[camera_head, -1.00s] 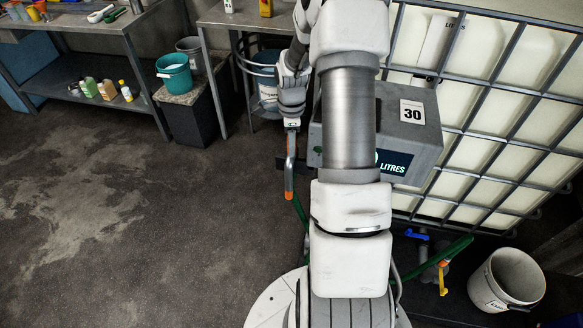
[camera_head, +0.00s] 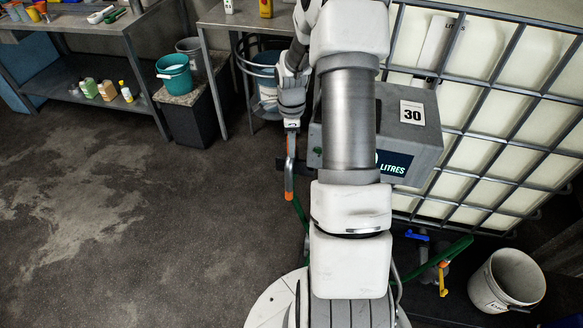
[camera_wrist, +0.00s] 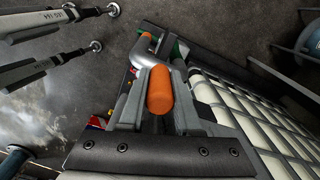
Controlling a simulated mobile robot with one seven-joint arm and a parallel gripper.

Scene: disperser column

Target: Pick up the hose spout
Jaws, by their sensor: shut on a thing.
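The hose spout (camera_head: 290,152) is a grey metal tube with orange parts, hanging below my gripper (camera_head: 291,127) left of the meter box in the head view. In the wrist view, the orange end of the spout (camera_wrist: 160,92) lies between the two fingers of my gripper (camera_wrist: 161,76), which is shut on it. Beyond the fingers the spout's bent grey pipe and a bit of green hose (camera_wrist: 182,49) show. In the head view the green hose (camera_head: 301,212) runs down from the spout toward my base. My arm hides part of the hose.
A grey meter box (camera_head: 412,135) marked 30 and a caged white tank (camera_head: 480,110) stand to the right. A white bucket (camera_head: 505,285) stands at lower right. A steel bench (camera_head: 130,22) and a teal bucket (camera_head: 174,75) are at upper left. The floor at left is clear.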

